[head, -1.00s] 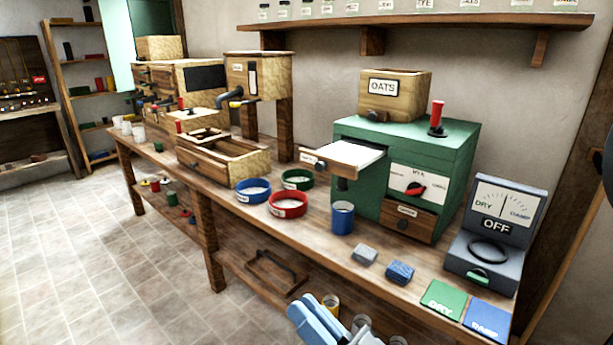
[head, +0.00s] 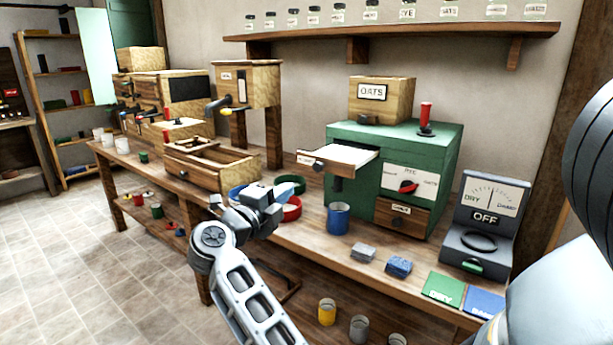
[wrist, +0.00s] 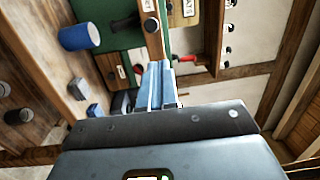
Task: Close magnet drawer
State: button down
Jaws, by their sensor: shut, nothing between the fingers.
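The green mill (head: 440,145) stands on the bench. Its upper wooden drawer (head: 352,157), with a pale top, sticks well out to the left; its label is too small to read. A lower wooden drawer (head: 402,217) looks shut in the mill's front; its label is also unclear. My gripper (head: 292,184) is shut and empty, left of and a little below the pulled-out drawer's front. In the wrist view, my blue fingers (wrist: 157,72) are together, pointing toward the drawer front (wrist: 153,35) and its dark knob (wrist: 150,24). Contact cannot be told, but a gap seems to show.
A blue cup (head: 338,218) stands under the drawer's front. Red and blue rings are partly behind my gripper. An open wooden box (head: 205,170) lies to the left. Grey and blue blocks (head: 398,266) and a dry/damp meter (head: 485,225) stand to the right.

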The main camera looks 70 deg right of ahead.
aim_at(348, 153)
jog(key=shift+m+y, duration=0.3)
jog(key=shift+y, duration=0.2)
jog(key=x, duration=0.4)
jog(key=p+x, duration=0.1)
jog(key=x, duration=0.4)
jog(key=w+p+x, duration=0.1)
jog(key=x, duration=0.4)
jog(key=shift+d, duration=0.35)
jog(key=x, duration=0.6)
jog(key=s+p+x, duration=0.1)
jog(key=x, duration=1.1)
jog(key=shift+s+d, duration=0.15)
jog(key=shift+s, duration=0.1)
jog(key=shift+s+d+r, duration=0.1)
jog(key=shift+d+r, duration=0.05)
jog(key=shift+r, duration=0.1)
jog(key=shift+s, duration=0.1)
jog(key=shift+r, duration=0.1)
